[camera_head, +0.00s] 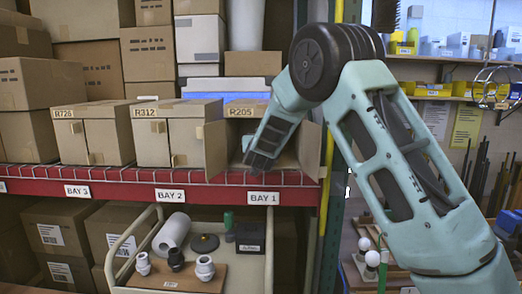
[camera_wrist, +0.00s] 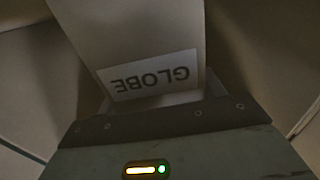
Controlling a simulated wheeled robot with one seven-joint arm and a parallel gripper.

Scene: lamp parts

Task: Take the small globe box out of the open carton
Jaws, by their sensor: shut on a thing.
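The open carton (camera_head: 245,111), marked R205, stands on the shelf above BAY 1 with its front flaps spread to both sides. My gripper (camera_head: 258,163) is at the carton's open front, reaching in from the right. In the wrist view, the pale globe box (camera_wrist: 130,35) lies straight ahead of my gripper (camera_wrist: 160,110), with its GLOBE label upside down. My gripper is shut on the globe box at its near end. The fingertips are hard to make out in the dim light. In the head view my arm and gripper hide most of the box.
Closed cartons R312 (camera_head: 167,111) and R726 (camera_head: 82,113) stand to the left. The carton's right flap (camera_head: 312,150) is close beside my gripper. Below the red shelf edge (camera_head: 130,190), a cart tray (camera_head: 130,238) holds lamp parts. A green post stands to the right.

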